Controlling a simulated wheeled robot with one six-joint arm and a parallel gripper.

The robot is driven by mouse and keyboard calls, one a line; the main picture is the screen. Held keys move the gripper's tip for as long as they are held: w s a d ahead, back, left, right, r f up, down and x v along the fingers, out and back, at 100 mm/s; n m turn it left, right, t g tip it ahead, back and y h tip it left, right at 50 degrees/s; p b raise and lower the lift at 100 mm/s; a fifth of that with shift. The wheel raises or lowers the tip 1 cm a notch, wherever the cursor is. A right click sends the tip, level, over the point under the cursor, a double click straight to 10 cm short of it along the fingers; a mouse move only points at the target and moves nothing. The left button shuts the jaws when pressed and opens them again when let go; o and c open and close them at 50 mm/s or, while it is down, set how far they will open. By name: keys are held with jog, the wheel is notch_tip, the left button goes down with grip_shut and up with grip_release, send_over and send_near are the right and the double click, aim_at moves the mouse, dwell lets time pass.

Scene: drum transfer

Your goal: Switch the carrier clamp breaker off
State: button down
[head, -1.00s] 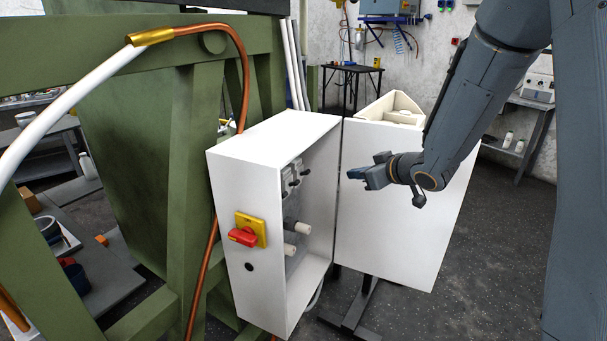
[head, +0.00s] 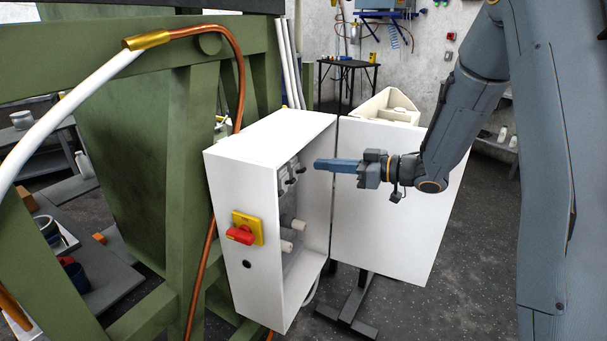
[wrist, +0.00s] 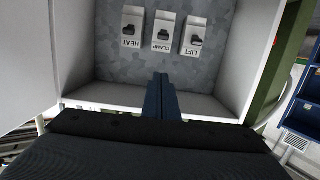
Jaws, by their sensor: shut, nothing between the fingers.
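The clamp breaker (wrist: 162,33) is the middle of three labelled breakers on the grey back plate in the wrist view, between the HEAT breaker (wrist: 132,27) and the LIFT breaker (wrist: 192,35). Its label appears upside down. The breakers (head: 289,173) are small in the head view, inside the open white box (head: 252,165). My gripper (head: 318,165) is shut and empty, its blue fingers pointing left into the box opening, a short way from the breakers. In the wrist view the fingertips (wrist: 161,76) lie below the clamp breaker, apart from it. The lever positions are hard to tell.
The open white door (head: 390,200) stands to the right of the box. A red rotary switch on a yellow plate (head: 246,229) is on the box's outer side. Pale round fittings (head: 298,226) stick out lower inside. A green frame (head: 180,200) stands left.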

jog(key=p, duration=0.2)
send_over(294, 181)
jog(key=shift+f, duration=0.7)
jog(key=shift+s+d+f+p, duration=0.1)
jog(key=shift+d+f+p, duration=0.15)
jog(key=shift+f, duration=0.35)
jog(key=shift+s+d+f+p, duration=0.15)
jog(key=shift+d+f+p, duration=0.15)
jog(key=shift+f, duration=0.35)
jog(key=shift+s+d+f+p, duration=0.1)
jog(key=shift+d+f+p, duration=0.15)
jog(key=shift+f, duration=0.35)
jog(key=shift+a+f+b, duration=0.1)
jog(key=shift+f+b, duration=0.05)
jog(key=shift+b, duration=0.2)
